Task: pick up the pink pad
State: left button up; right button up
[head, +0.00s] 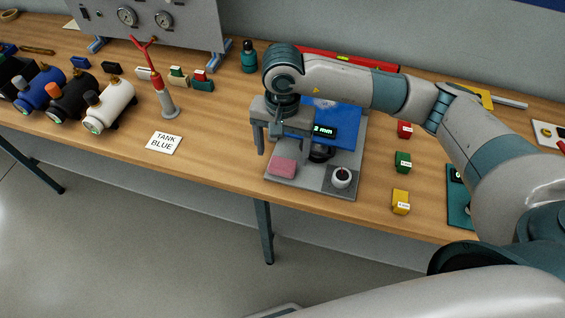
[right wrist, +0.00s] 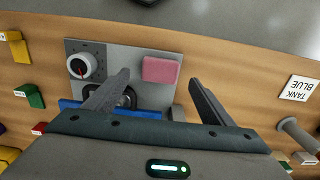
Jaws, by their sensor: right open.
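The pink pad (head: 283,167) lies flat near the front left corner of a grey base plate (head: 313,184) on the bench. It also shows in the right wrist view (right wrist: 161,70), where it lies ahead of and between the two fingers. My right gripper (head: 283,150) is open and empty, pointing down above the plate, just behind the pad in the head view. In the right wrist view the fingers of the right gripper (right wrist: 160,78) are spread wide. Whether they touch anything is not clear. My left gripper is not in view.
Red (head: 405,130), green (head: 403,162) and yellow (head: 401,201) blocks stand right. A "TANK BLUE" card (head: 164,143) lies left. Bench front is clear between card and plate.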

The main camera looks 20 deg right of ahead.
aim_at(283, 164)
dwell(0.3)
jog(key=shift+f+p, duration=0.95)
jog(key=shift+p, duration=0.25)
notch_tip(283, 164, down, 2)
jog(key=shift+p, duration=0.6)
jog(key=shift+f, duration=0.65)
jog(key=c, duration=1.1)
